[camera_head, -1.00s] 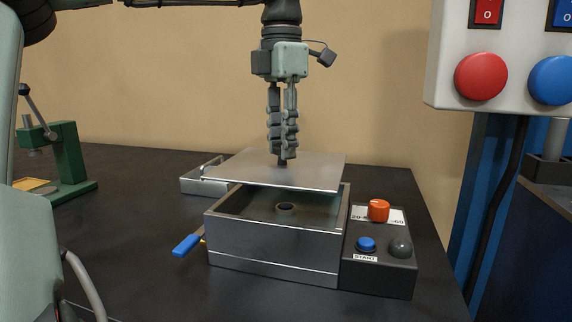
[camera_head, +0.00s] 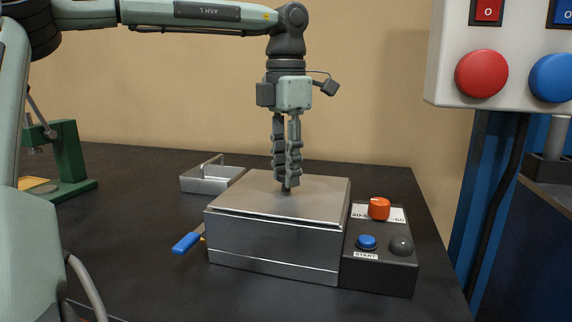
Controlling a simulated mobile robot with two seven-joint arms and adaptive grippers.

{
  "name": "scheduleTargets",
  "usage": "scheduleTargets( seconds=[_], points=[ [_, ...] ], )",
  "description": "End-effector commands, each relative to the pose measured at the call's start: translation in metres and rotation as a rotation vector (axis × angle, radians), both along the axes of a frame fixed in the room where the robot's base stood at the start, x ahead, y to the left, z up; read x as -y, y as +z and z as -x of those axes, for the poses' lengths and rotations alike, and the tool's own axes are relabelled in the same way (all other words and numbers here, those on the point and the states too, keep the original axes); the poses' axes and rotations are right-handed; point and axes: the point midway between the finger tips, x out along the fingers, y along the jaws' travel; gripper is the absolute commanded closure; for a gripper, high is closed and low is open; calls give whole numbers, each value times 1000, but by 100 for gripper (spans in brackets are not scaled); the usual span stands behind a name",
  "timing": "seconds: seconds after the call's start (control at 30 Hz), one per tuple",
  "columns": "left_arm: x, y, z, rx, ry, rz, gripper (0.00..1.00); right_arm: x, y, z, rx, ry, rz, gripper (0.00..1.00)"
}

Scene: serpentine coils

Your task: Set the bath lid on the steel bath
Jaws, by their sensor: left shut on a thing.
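The bath lid (camera_head: 245,198) is a flat steel plate. It lies level over the top of the steel bath (camera_head: 272,243) and covers its opening. A thin dark line shows along the front edge between them, and I cannot tell whether the lid rests fully on the rim. My left gripper (camera_head: 287,187) points straight down over the middle of the lid. It is shut on the lid's dark knob, which is mostly hidden by the fingers. My right gripper is not in view.
A control box (camera_head: 380,270) with an orange knob (camera_head: 379,209) and a blue button adjoins the bath's right side. A blue-handled tool (camera_head: 187,243) lies at its left. A metal tray (camera_head: 205,180) stands behind left, a green press (camera_head: 68,160) farther left. A switch panel (camera_head: 515,90) hangs upper right.

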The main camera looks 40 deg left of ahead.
Motion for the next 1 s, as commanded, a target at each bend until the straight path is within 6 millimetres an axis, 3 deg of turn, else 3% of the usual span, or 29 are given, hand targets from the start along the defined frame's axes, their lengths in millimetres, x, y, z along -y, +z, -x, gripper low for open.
scheduleTargets(
  seconds=[0.17,0.2,0.37,0.73,0.83,1.0],
  points=[
    [0,-3,0,2,0,1,100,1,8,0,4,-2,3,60],
    [0,-3,0,0,0,0,71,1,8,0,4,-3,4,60],
    [0,-3,0,0,0,0,52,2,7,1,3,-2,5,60],
    [0,3,0,1,0,0,52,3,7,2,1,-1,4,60],
    [0,16,-1,3,1,-1,52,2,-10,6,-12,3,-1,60],
    [-1,51,-1,4,2,-4,52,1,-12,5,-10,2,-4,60]
  ],
)
